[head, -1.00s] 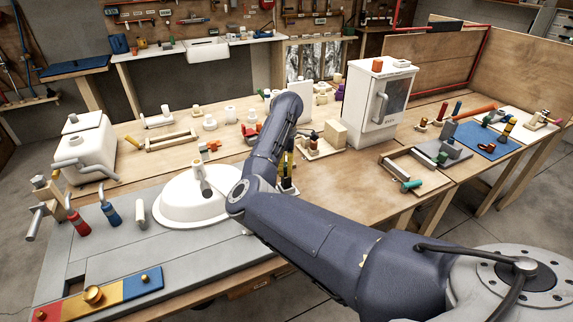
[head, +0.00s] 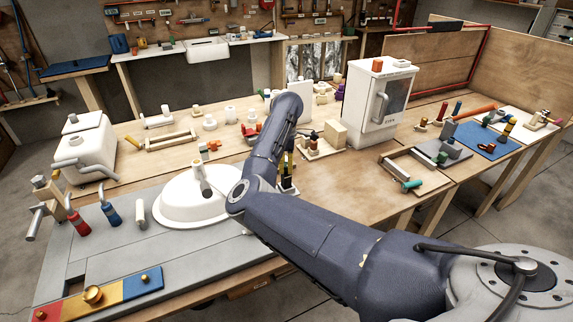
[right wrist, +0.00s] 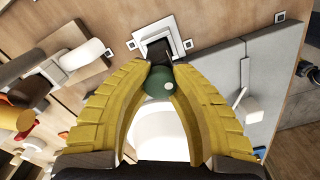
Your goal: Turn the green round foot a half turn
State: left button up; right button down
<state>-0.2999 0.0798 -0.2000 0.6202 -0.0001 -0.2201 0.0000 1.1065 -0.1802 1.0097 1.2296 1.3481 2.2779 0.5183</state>
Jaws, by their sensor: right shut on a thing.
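The green round foot (right wrist: 158,84) shows in the right wrist view, between the tips of my right gripper (right wrist: 161,76). The yellow ribbed fingers touch it from both sides, so the gripper is shut on it. A dark block (right wrist: 157,52) on a white square base (right wrist: 155,38) sits just beyond the foot. In the head view my right gripper (head: 287,170) is partly hidden behind my own arm, beside the white basin, and I cannot make out the foot there. My left gripper is in neither view.
The white round basin (head: 178,208) stands just left of my right gripper, on the grey panel (head: 150,250). A white heater cabinet (head: 362,105) stands behind to the right. Loose fittings lie across the back of the bench. Bare wood (head: 335,185) is clear to the right.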

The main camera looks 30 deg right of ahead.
jog(key=n, duration=0.6)
jog(key=shift+n, duration=1.4)
jog(key=shift+n, duration=0.3)
jog(key=n, duration=0.8)
jog(key=shift+f, duration=0.1)
jog(key=shift+a+n, duration=0.1)
jog(key=shift+n, duration=0.2)
